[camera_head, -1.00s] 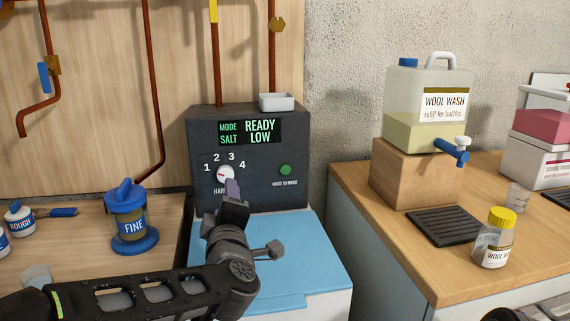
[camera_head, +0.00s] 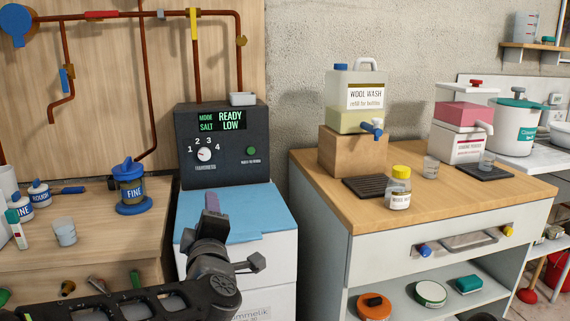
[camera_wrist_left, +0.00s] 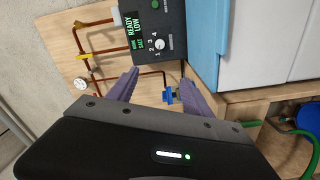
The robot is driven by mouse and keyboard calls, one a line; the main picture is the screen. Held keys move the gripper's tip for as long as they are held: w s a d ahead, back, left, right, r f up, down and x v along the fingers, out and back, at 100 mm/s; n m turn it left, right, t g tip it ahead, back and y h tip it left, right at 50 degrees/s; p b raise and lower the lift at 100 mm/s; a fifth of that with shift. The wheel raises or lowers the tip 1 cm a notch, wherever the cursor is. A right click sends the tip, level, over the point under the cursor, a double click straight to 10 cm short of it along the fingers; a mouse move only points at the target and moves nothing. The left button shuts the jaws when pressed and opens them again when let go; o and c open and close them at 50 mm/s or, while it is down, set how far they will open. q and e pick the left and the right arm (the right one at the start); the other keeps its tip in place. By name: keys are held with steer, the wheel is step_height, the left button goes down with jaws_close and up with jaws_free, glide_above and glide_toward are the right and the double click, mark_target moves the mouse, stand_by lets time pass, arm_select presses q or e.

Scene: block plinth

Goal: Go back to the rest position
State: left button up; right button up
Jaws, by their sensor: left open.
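My left gripper (camera_head: 212,205) is in front of the dark control box (camera_head: 221,170), over the blue lid (camera_head: 238,208) of the white cabinet below it. It is empty and apart from the box. In the left wrist view the two purple fingers of the left gripper (camera_wrist_left: 160,82) stand wide apart with nothing between them. The box's white dial (camera_head: 204,155), numbered 1 to 4, is clear of the fingers; it also shows in the left wrist view (camera_wrist_left: 160,44). The display reads READY and LOW. My right gripper is out of view.
A blue FINE pot (camera_head: 131,188) and a clear cup (camera_head: 65,232) stand on the left bench. On the right counter are a WOOL WASH canister (camera_head: 354,100), a yellow-capped bottle (camera_head: 399,188) and a dark drip tray (camera_head: 370,187). Copper pipes run up the wooden wall panel.

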arm_select(q)
steer(key=d+f+m+g+h, duration=0.1)
steer(key=d+f+m+h, duration=0.5)
steer(key=d+f+m, duration=0.3)
steer(key=s+d+f+m+g+h, duration=0.1)
steer(key=s+f+m+g, duration=0.15)
steer(key=f, duration=0.85)
steer(key=s+d+f+m+g+h, duration=0.1)
steer(key=s+d+f+g, duration=0.15)
steer(key=f, duration=0.75)
steer(key=s+a+f+m+g, duration=0.3)
steer(key=s+f+g, duration=0.8)
steer(key=s+f, duration=1.8)
step_height(320, 180, up, 24)
steer(key=p, duration=2.3)
steer(key=shift+w+a+f+n+h, duration=0.25)
steer(key=shift+a+n+h, duration=0.1)
steer(key=shift+a, duration=0.1)
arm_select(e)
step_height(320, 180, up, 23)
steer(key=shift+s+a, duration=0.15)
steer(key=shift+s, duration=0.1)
